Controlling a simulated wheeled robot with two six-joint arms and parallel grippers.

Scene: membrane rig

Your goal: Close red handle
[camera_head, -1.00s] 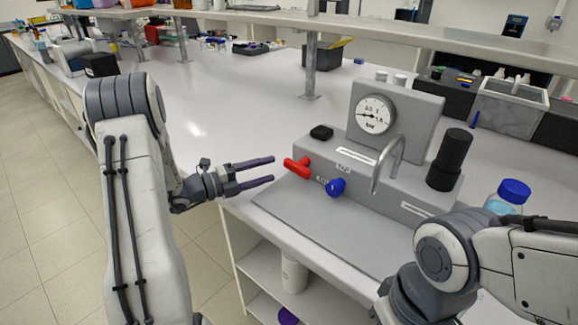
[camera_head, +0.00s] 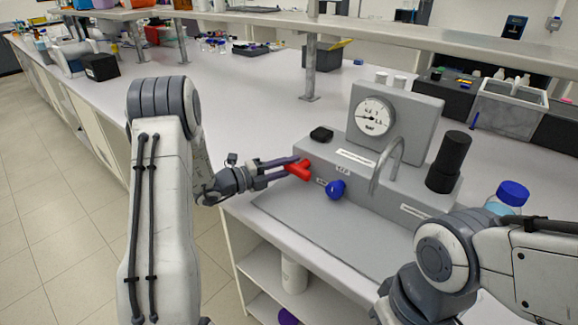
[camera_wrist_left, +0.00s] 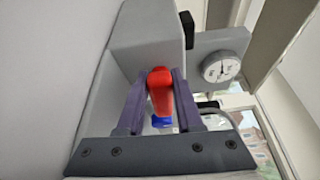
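The red handle (camera_head: 298,170) sticks out from the left part of the front of the grey rig (camera_head: 350,178). My left gripper (camera_head: 300,164) is at it, with its two dark purple fingers pointing right. In the left wrist view the red handle (camera_wrist_left: 160,90) lies between the two fingers (camera_wrist_left: 160,100). A small gap shows beside the handle near the finger bases, so the fingers look open around it; contact at the tips cannot be told. My right arm comes in at the lower right, and its gripper is out of view.
A blue handle (camera_head: 336,189) sits just right of the red one. A curved metal spout (camera_head: 388,160), a pressure gauge (camera_head: 373,115) and a black cylinder (camera_head: 449,161) are on the rig. A blue-capped bottle (camera_head: 508,196) stands at right. The bench left of the rig is clear.

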